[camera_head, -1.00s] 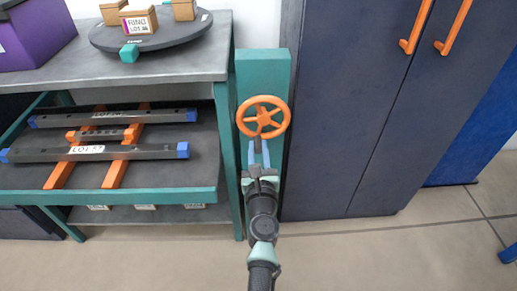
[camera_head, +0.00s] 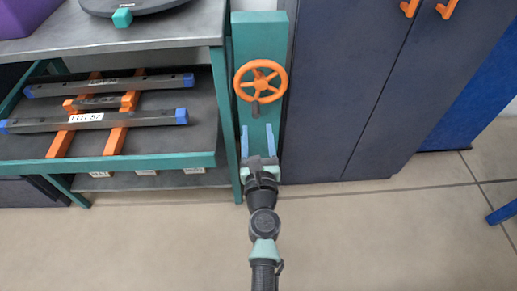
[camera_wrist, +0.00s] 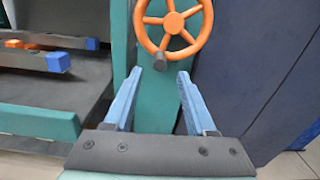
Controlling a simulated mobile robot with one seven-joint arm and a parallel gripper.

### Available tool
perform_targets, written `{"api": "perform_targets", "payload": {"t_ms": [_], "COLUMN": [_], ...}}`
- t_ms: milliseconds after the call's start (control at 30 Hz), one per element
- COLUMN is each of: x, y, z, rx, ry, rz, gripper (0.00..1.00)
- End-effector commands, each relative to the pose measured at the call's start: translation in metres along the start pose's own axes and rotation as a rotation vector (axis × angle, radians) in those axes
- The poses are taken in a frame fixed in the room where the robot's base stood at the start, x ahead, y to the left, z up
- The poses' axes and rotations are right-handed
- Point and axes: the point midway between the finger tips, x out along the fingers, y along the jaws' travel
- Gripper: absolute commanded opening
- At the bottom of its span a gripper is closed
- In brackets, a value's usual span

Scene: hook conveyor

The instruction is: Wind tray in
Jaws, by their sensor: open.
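An orange handwheel (camera_head: 261,70) with a dark handle peg (camera_head: 256,108) at its lower rim is mounted on a teal post (camera_head: 260,33). The wheel and peg also show at the top of the wrist view (camera_wrist: 173,14). The tray (camera_head: 205,160), teal-edged with a dark floor, sits left of the post and sticks out from under the workbench. My gripper (camera_head: 257,128) is open and empty, below the wheel and apart from it. In the wrist view its two blue fingers (camera_wrist: 160,68) point toward the peg, which appears just above the gap between the tips.
Two dark bars with blue ends lie across orange rails (camera_head: 117,135) in the tray. The grey workbench top (camera_head: 150,38) is above. A dark cabinet with orange handles (camera_head: 345,70) stands right of the post. The floor (camera_head: 380,240) in front is clear.

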Motion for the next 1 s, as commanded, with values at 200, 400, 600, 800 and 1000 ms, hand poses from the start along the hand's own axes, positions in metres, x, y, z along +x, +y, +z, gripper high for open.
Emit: {"api": "perform_targets", "payload": {"t_ms": [200, 400, 600, 800, 1000], "x": [-0.038, -0.057, -0.062, -0.062, -0.077], "y": [0.001, 0.001, 0.001, 0.001, 0.002], "z": [0.000, 0.000, 0.001, 0.000, -0.006], "rx": [-0.001, -0.001, 0.000, 0.000, -0.085], "ry": [0.001, 0.000, -0.001, -0.001, 0.015], "rz": [0.002, 0.002, 0.002, 0.001, -0.003], "gripper": [0.56, 0.56, 0.56, 0.56, 0.56]}}
